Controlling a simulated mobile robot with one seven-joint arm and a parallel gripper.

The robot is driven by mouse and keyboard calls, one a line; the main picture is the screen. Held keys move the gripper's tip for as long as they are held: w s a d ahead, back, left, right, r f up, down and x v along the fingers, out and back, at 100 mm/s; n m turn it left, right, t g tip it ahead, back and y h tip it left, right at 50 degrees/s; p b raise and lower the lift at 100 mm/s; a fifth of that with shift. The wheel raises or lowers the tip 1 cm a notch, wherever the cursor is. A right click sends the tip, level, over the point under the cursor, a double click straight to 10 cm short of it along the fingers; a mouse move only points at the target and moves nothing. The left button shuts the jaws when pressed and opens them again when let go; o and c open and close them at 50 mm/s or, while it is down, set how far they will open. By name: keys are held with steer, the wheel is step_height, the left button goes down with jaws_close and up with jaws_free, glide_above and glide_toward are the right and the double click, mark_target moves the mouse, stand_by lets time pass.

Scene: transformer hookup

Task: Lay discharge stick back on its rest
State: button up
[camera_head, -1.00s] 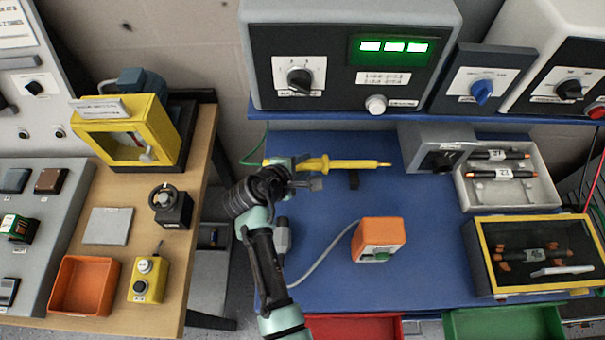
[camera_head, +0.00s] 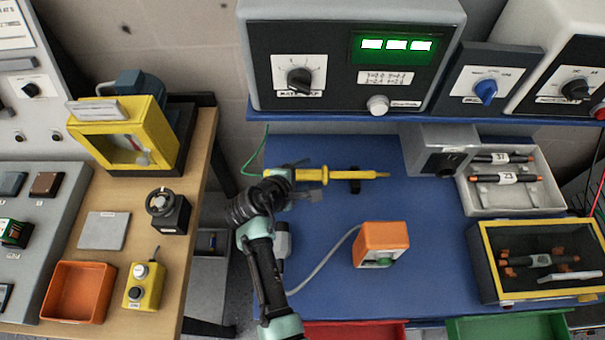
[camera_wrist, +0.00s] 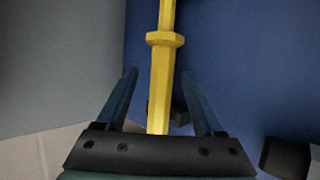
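The yellow discharge stick (camera_head: 345,174) lies level over the back of the blue bench, its thin tip pointing right. A small black rest (camera_head: 355,186) stands under its shaft, and the stick appears to lie on it. My gripper (camera_head: 314,184) is at the stick's left, handle end, which my wrist partly hides. In the wrist view the stick (camera_wrist: 161,80) runs between my two fingers, with a gap on each side. My gripper (camera_wrist: 160,90) is open around it. A dark block (camera_wrist: 180,105), likely a rest, shows partly behind the stick.
An orange box (camera_head: 381,244) with a grey cable stands in front of the stick. A grey box (camera_head: 436,150) stands right of the tip, near a white tray (camera_head: 510,198). The shelf with the instrument cabinet (camera_head: 350,60) is behind. Blue bench between is clear.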

steer(key=v, duration=1.3)
stand_by(0.5)
